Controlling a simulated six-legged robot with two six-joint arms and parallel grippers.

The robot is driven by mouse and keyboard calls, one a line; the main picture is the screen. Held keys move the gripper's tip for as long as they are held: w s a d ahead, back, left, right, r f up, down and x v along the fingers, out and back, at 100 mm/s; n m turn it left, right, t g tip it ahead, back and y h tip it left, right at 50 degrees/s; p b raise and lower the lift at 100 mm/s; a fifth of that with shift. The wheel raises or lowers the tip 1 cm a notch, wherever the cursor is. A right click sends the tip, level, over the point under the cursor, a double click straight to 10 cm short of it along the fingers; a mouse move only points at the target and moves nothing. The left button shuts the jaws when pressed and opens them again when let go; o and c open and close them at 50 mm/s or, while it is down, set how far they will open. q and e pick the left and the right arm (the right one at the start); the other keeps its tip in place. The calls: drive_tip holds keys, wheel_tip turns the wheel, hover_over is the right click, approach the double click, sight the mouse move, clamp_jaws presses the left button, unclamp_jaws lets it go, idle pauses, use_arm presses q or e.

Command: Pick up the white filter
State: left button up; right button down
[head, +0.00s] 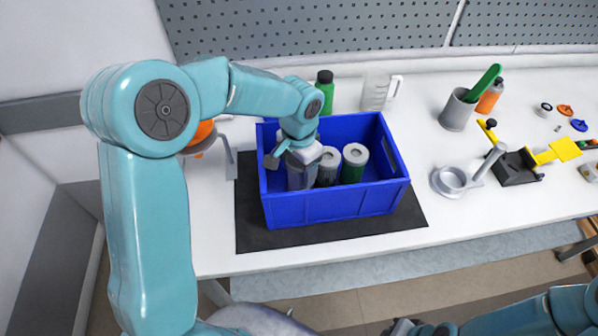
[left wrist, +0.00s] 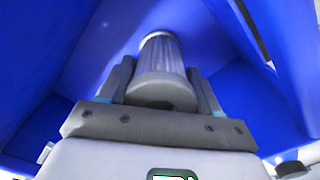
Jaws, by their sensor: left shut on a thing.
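The white filter (left wrist: 161,58) is a pleated cylinder with a grey end cap, pale in the left wrist view. My left gripper (left wrist: 160,80) is shut on it, one finger on each side of the cap end. In the head view my left gripper (head: 293,158) reaches down into the blue crate (head: 335,207) at its left part. The held filter (head: 300,177) looks greyish there and is partly covered by the gripper. I cannot tell whether it touches the crate floor. My right arm shows at the lower right; its gripper is barely in frame.
A grey-topped filter (head: 328,167) and a green filter (head: 354,164) stand close to the right inside the crate. The crate sits on a black mat (head: 250,228). A green bottle (head: 325,90) and a clear jug (head: 376,92) stand behind it.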

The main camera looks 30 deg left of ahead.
use_arm(q)
wheel_tip(320, 180, up, 20)
idle(0.6)
